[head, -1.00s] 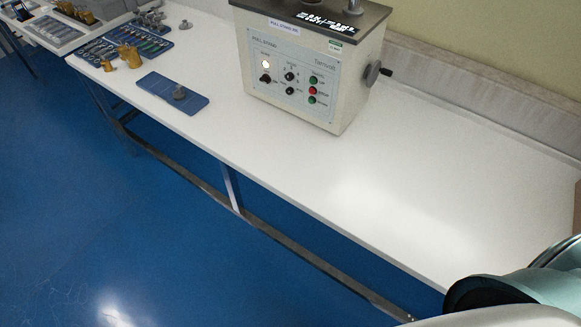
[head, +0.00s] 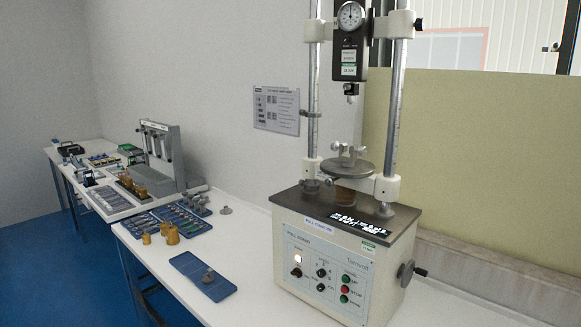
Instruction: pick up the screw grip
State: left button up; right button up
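A small grey metal piece with a round base (head: 208,276), which looks like a screw grip, sits at the near right end of a blue tray (head: 184,261). The tray lies on the white bench left of the pull stand. A similar grey metal piece (head: 225,210) stands on the bench behind it. The pull stand (head: 345,240) also carries a round grey plate with wing screws (head: 347,163). I cannot tell for certain which piece is the screw grip. Neither of my grippers is in view.
A blue tray of small fittings (head: 178,222) lies farther back, with brass-coloured weights (head: 172,235) in front of it. A grey device (head: 162,150) stands farther left. The pull stand's crank (head: 415,269) sticks out right. The white bench (head: 163,268) is bare along its front edge.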

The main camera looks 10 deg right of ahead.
aim_at(347, 161)
jog(key=i+j+z, duration=0.1)
jog(key=z, duration=0.7)
jog(key=i+j+z, duration=0.15)
jog(key=j+z, duration=0.25)
jog(key=j, duration=0.15)
jog(key=j+z, duration=0.4)
jog(key=j, duration=0.85)
jog(key=i+j+z, duration=0.15)
jog(key=j, duration=0.55)
